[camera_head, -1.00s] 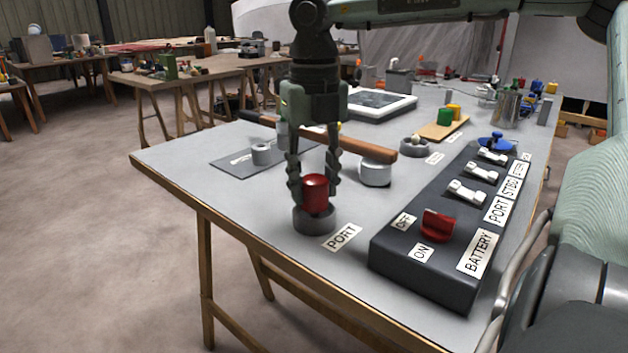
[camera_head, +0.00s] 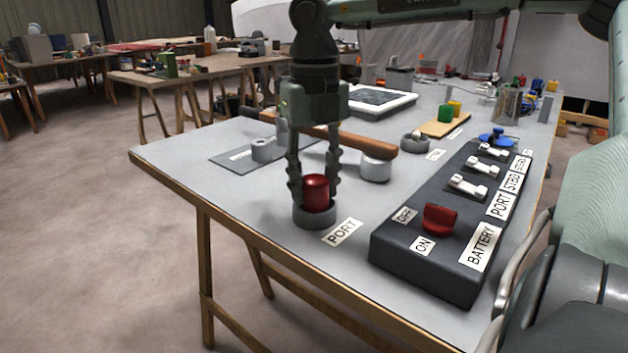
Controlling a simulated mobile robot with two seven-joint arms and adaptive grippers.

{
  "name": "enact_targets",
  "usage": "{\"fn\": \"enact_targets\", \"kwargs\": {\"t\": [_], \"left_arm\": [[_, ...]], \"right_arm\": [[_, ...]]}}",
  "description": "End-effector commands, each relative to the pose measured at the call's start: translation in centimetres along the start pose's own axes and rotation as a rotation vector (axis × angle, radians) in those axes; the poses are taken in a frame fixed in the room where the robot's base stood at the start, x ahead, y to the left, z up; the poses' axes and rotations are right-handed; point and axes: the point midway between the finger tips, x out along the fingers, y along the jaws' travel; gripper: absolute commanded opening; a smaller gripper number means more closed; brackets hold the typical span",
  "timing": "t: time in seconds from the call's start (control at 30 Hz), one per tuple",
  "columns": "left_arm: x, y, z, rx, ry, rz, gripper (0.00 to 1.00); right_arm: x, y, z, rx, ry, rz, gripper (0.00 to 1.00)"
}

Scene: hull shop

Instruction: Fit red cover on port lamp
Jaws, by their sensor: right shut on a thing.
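The red cover (camera_head: 316,192) is a small dark red cylinder, held upright. My right gripper (camera_head: 316,188) points straight down, with its fingers shut on the cover's two sides. The cover's lower end is in or just over the grey ring-shaped port lamp base (camera_head: 314,217), beside the PORT label (camera_head: 343,231). The ring's front rim hides the cover's bottom, so I cannot tell whether it is fully seated. My left gripper is not in view.
A dark switch panel (camera_head: 425,265) with a red battery switch (camera_head: 440,218) stands to the right. A wooden-handled tool (camera_head: 365,141) lies behind the gripper by a white cylinder (camera_head: 376,169). Green and yellow covers (camera_head: 446,113) stand on a board farther back. The table's front-left is clear.

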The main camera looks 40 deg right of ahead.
Motion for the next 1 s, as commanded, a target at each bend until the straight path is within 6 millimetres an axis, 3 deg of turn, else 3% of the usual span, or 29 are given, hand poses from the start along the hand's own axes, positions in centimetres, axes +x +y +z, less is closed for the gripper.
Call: {"fn": "enact_targets", "kwargs": {"t": [1.0], "left_arm": [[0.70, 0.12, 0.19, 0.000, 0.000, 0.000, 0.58]], "right_arm": [[0.53, 0.02, 0.01, 0.000, 0.000, 0.000, 0.18]]}}
